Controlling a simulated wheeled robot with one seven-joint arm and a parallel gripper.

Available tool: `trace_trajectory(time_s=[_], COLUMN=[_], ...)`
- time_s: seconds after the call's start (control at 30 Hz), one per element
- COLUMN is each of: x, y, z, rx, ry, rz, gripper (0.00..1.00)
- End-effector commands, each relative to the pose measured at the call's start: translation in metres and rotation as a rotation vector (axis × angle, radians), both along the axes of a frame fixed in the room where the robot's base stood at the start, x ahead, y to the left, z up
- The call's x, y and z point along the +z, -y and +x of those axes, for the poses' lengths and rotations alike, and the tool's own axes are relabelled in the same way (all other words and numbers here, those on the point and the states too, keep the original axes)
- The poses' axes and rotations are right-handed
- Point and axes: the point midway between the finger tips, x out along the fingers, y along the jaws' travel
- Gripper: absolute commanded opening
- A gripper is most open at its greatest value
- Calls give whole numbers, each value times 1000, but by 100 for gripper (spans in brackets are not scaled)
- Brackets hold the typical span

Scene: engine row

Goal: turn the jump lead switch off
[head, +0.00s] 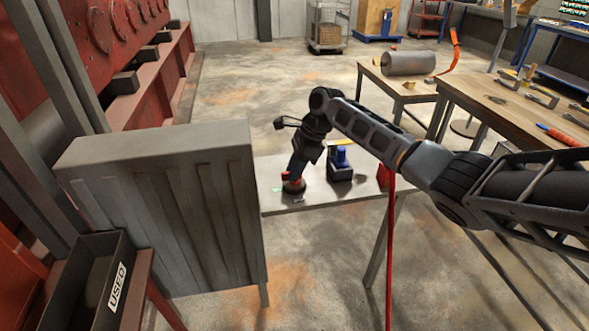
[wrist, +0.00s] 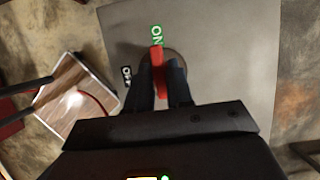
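The jump lead switch has a red lever (wrist: 157,62) on a dark round base, set on a grey panel (wrist: 230,50). The lever points at the green ON label (wrist: 157,35); the dark OFF label (wrist: 126,75) is to its left. My gripper (wrist: 161,75) is over the switch, one dark finger on each side of the lever, with red filling the gap between them. In the head view my gripper (head: 294,176) points down at the switch (head: 293,187) on the grey table top (head: 270,165), and hides much of the lever.
A blue and dark device (head: 340,165) stands just right of the switch. A red lead (head: 390,250) hangs from the table's right edge. A grey ribbed cabinet (head: 170,210) stands close on the left. Wooden benches (head: 510,110) are at the right.

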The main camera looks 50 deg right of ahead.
Motion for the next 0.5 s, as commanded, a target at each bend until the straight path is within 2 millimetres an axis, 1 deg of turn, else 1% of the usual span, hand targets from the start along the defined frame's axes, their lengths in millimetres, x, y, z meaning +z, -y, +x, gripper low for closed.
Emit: trace_trajectory(time_s=[0.03, 0.2, 0.5], x=[0, 0, 0], y=[0, 0, -1], z=[0, 0, 0], rx=[0, 0, 7], ry=[0, 0, -1], rz=[0, 0, 2], gripper=[15, 0, 0])
